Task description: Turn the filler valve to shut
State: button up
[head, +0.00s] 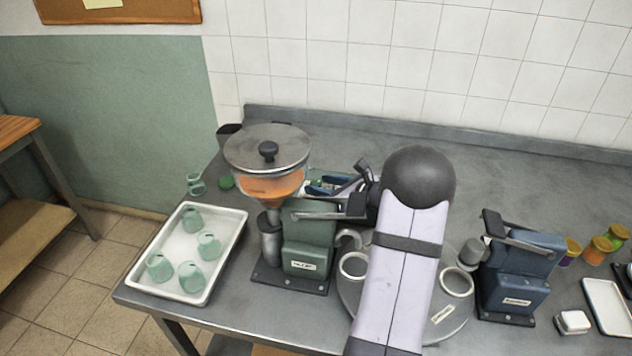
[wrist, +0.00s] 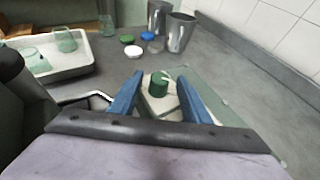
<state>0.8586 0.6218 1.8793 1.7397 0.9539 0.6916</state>
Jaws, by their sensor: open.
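The filler (head: 308,240) is a green machine with a lidded hopper (head: 262,186) of orange contents, left of my arm. A grey lever (head: 318,215) runs across its top, roughly level. I cannot tell for certain which part is its valve. My gripper (wrist: 161,86) is open, its blue fingers apart; in the head view it is partly hidden behind the filler and my arm. A green knob-like cylinder (wrist: 159,83) on a pale block shows between and beyond the fingertips. I cannot tell whether they touch it.
A white tray (head: 143,279) with several pale green jars stands left of the filler. A round grey plate (head: 440,318) with ring holders lies partly under my arm. A blue machine (head: 516,275) stands at right. Metal cups (wrist: 180,32) and lids stand beyond my gripper.

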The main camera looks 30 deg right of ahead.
jog(key=shift+x, duration=1.5)
jog(key=c, duration=1)
jog(key=shift+d+r+n+y+p, duration=0.1)
jog(key=shift+n+y+p, duration=0.5)
jog(key=shift+y, duration=0.1)
jog(key=shift+c, duration=0.2)
jog(key=shift+n+g+y, duration=1)
jog(key=shift+n+y, duration=0.6)
jog(key=shift+y, duration=0.1)
jog(key=o, duration=1)
